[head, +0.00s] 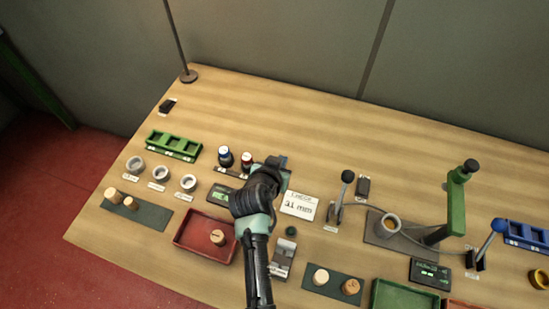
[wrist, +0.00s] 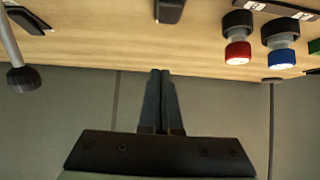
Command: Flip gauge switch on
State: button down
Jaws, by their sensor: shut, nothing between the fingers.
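Several small black switch-like blocks are in view, and their labels are too small to read, so I cannot tell which is the gauge switch. One (head: 362,188) stands right of the black-knobbed lever in the head view, another (head: 168,105) at the back left. In the wrist view a black block (wrist: 169,10) is at the top middle, just beyond my fingertips and apart from them. A grey device (head: 283,258), perhaps the gauge, sits in front of my arm. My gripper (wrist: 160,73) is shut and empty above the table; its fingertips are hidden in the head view.
Red- and blue-capped bottles (wrist: 238,50) stand at the right of the wrist view. A black-knobbed lever (head: 345,180) and a green press (head: 458,205) stand to the right. A red tray (head: 190,247) lies front left. A card (head: 299,204) reads 31 mm.

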jog(key=s+a+r, duration=0.1)
jog(key=s+r, duration=0.3)
jog(key=r, duration=0.2)
jog(key=shift+r, duration=0.2)
jog(key=shift+a, duration=0.1)
jog(key=w+r+n+t+y, duration=0.1)
jog(key=w+r+t, duration=0.25)
jog(key=r, duration=1.15)
jog(key=w+r+t+y, duration=0.15)
jog(key=r+t, duration=0.35)
jog(key=r, duration=1)
jog(key=s+r+n+t, duration=0.1)
jog(key=s+r+t, duration=0.3)
jog(key=s+r, duration=0.4)
jog(key=s+r+n+t, duration=0.1)
jog(key=s+r+t, duration=0.4)
jog(key=r, duration=1.5)
jog(key=s, duration=0.2)
jog(key=shift+s+r+n+y, duration=0.3)
jog(key=shift+s+r+y, duration=0.05)
jog(key=shift+s+r, duration=0.05)
